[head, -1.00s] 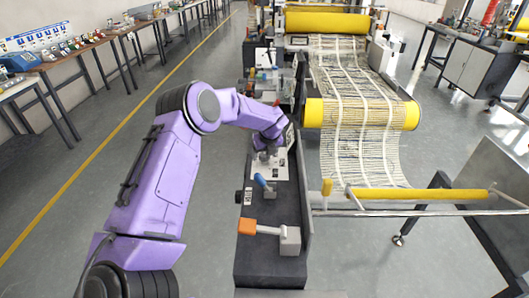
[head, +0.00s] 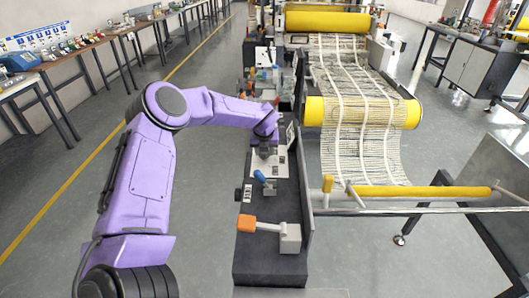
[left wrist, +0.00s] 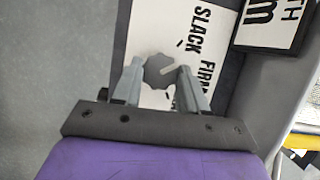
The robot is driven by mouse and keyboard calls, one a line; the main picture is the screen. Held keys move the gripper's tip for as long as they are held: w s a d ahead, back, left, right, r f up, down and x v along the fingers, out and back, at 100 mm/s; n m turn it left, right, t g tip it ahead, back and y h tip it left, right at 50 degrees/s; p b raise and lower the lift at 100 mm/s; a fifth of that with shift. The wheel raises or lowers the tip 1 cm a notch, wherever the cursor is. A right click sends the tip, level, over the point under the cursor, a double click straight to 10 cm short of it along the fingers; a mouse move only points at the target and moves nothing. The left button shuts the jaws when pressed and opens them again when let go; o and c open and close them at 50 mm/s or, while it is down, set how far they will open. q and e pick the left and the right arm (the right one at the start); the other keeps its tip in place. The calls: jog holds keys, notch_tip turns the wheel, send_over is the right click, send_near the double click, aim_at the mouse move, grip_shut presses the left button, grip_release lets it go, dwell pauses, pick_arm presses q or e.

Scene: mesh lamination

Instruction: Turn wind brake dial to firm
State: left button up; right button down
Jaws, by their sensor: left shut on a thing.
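The wind brake dial is a dark grey lobed knob (left wrist: 160,71) with a light pointer line, on a white plate (left wrist: 143,28) lettered SLACK and FIRM in the left wrist view. Its pointer slants toward the right of that view, on the side of the lettering. My left gripper (left wrist: 160,88) has one finger on each side of the knob and is shut on it. In the head view my left gripper (head: 264,152) points down over the white plate (head: 258,169) on the dark console, and the knob is hidden there. My right gripper is not in view.
A dark upright panel (head: 302,180) edges the console's right side. The mesh web (head: 360,150) and yellow rollers lie beyond it. Open floor is to the left.

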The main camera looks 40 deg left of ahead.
pick_arm(q)
jog(key=m, duration=0.2)
jog(key=m+t+h, duration=0.1)
jog(key=m, duration=0.1)
jog(key=shift+s+a+f, duration=0.1)
jog(key=shift+s+a, duration=0.05)
jog(key=shift+a, duration=0.05)
jog(key=shift+m+h+b, duration=0.6)
jog(key=shift+m+h, duration=0.2)
jog(key=shift+m, duration=1.2)
jog(key=o, duration=1)
jog(key=shift+o, duration=0.3)
jog(key=shift+w, duration=0.2)
jog(key=b+v, duration=0.1)
jog(key=v, duration=0.9)
jog(key=shift+s+b, duration=0.2)
jog(key=shift+b, duration=0.15)
